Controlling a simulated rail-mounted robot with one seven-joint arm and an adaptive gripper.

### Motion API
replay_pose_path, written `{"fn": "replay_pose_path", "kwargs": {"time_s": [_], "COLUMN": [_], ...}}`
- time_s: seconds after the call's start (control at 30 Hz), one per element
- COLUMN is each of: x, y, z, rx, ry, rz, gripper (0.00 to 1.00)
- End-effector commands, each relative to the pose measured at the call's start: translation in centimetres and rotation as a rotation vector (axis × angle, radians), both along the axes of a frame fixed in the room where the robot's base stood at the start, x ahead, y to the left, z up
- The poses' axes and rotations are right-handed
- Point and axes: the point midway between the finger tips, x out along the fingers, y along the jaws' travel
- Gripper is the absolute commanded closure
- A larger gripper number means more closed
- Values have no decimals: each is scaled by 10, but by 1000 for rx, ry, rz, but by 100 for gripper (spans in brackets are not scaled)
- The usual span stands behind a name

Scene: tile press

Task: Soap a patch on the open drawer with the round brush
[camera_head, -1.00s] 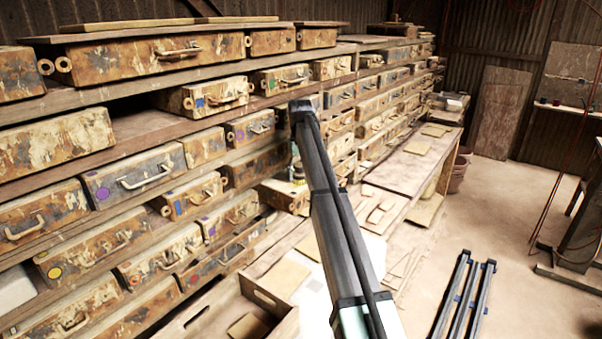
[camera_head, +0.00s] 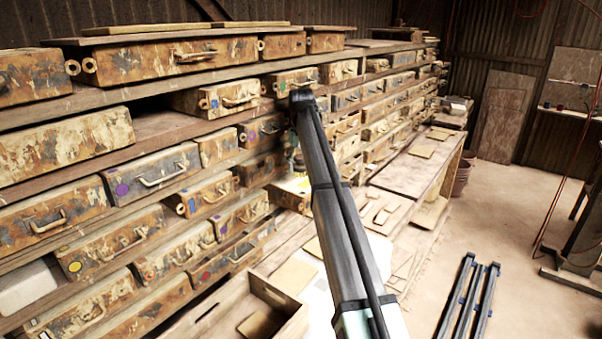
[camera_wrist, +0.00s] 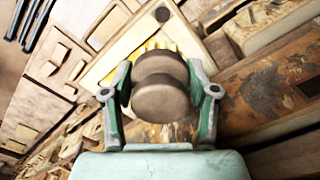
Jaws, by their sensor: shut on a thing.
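My gripper (camera_wrist: 158,82) is shut on the round brush (camera_wrist: 162,97), with a finger on each side of its brown rounded body. Yellow bristles (camera_wrist: 158,45) show past the brush, over a pale surface of the open drawer (camera_wrist: 108,66). In the head view, the open drawer (camera_head: 292,203) juts from the shelves beyond my arm, with yellow on its top. My gripper (camera_head: 295,162) is small and partly hidden by my arm there. I cannot tell whether the bristles touch the drawer or whether soap is on it.
Shelves of worn drawers (camera_head: 120,245) fill the left side. A wooden bench (camera_head: 420,170) runs along them, and an open wooden box (camera_head: 270,295) is in front. Dark rails (camera_head: 468,300) lie on the floor at right, where some floor is clear.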

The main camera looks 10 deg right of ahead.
Motion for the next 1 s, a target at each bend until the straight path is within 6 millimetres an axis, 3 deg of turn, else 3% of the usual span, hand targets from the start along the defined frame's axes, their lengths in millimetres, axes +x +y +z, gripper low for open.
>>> {"fn": "replay_pose_path", "kwargs": {"time_s": [0.33,1.0], "x": [1,0], "y": [0,-1], "z": [28,28], "rx": [0,0], "ry": [0,0], "rz": [0,0], "gripper": [74,74]}}
